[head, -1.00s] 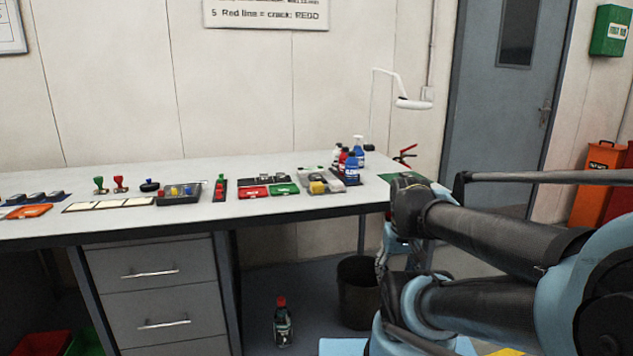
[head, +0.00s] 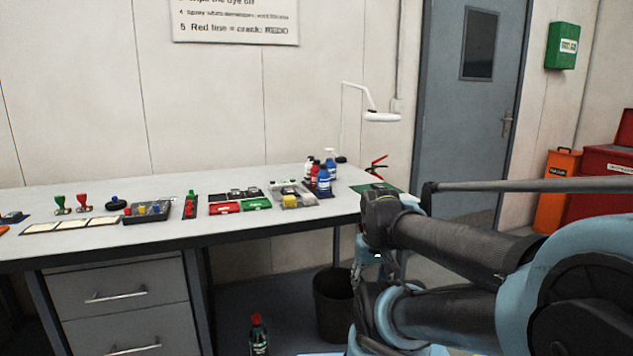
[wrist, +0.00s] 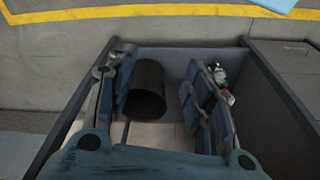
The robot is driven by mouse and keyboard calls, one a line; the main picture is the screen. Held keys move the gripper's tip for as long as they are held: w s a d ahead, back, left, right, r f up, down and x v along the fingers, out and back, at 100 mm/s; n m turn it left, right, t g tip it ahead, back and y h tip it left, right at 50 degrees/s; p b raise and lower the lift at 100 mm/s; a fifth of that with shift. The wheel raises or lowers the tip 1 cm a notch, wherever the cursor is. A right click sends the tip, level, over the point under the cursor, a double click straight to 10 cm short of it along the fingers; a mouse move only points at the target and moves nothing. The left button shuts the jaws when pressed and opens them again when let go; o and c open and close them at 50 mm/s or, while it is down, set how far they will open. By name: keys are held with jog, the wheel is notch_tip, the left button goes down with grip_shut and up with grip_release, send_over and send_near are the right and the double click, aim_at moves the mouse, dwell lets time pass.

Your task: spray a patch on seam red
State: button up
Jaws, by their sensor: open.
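A dark bottle with a red cap (head: 259,338) stands on the floor under the bench in the head view. A small bottle with a red end, seemingly the same one (wrist: 222,80), shows in the wrist view, partly hidden by the right finger. On the bench's right part stand several bottles: a red one (head: 314,174), a blue one (head: 323,182) and a blue-and-white one (head: 331,163). My gripper (wrist: 157,92) is open and empty, its fingers spread above the floor. I cannot make out the welded seam.
A black bin (wrist: 148,90) stands on the floor, seen between my fingers; it also shows in the head view (head: 334,303). The bench (head: 125,236) holds stamps, a tray and red and green pads. Its drawers (head: 120,300) are at left. Yellow floor tape (wrist: 150,11) crosses the wrist view.

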grip_shut()
dwell(1.1)
